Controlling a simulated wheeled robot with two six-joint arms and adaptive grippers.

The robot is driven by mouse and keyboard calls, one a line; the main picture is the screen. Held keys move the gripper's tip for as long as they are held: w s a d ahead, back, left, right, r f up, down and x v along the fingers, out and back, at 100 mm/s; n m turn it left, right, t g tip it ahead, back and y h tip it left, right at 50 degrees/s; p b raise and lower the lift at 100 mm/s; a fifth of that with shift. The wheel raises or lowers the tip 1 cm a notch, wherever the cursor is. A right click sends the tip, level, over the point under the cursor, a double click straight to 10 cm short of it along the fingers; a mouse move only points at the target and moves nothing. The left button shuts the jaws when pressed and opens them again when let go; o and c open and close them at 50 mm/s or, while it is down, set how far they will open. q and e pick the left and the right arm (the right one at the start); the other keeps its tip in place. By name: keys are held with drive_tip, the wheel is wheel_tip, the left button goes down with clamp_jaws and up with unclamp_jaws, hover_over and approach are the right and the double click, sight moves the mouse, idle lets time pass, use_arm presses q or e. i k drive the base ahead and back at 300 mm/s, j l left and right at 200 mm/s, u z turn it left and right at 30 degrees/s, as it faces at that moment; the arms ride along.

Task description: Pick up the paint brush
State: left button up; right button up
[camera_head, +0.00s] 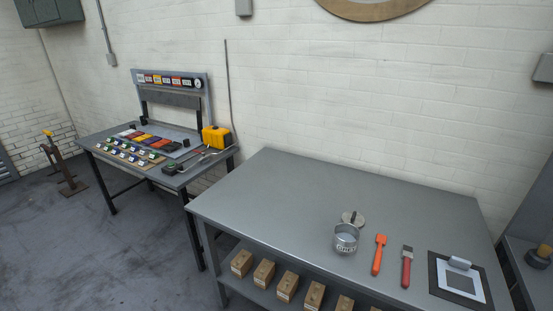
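A red-handled brush (406,268), which looks like the paint brush, lies flat on the grey workbench (290,198) at the right. Its greyish head points to the back and its handle to the front edge. An orange tool (379,254) with a wider head lies just left of it, apart from it. Neither of my grippers is in view, and nothing touches the brush.
A small metal pot (346,239) and a round lid (353,218) stand left of the tools. A dark-framed mat (441,284) with a grey roller-like piece (459,263) lies right. Wooden boxes (287,287) sit on the lower shelf. The bench's left half is clear.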

sight(407, 254)
drive_tip(key=z, duration=1.3)
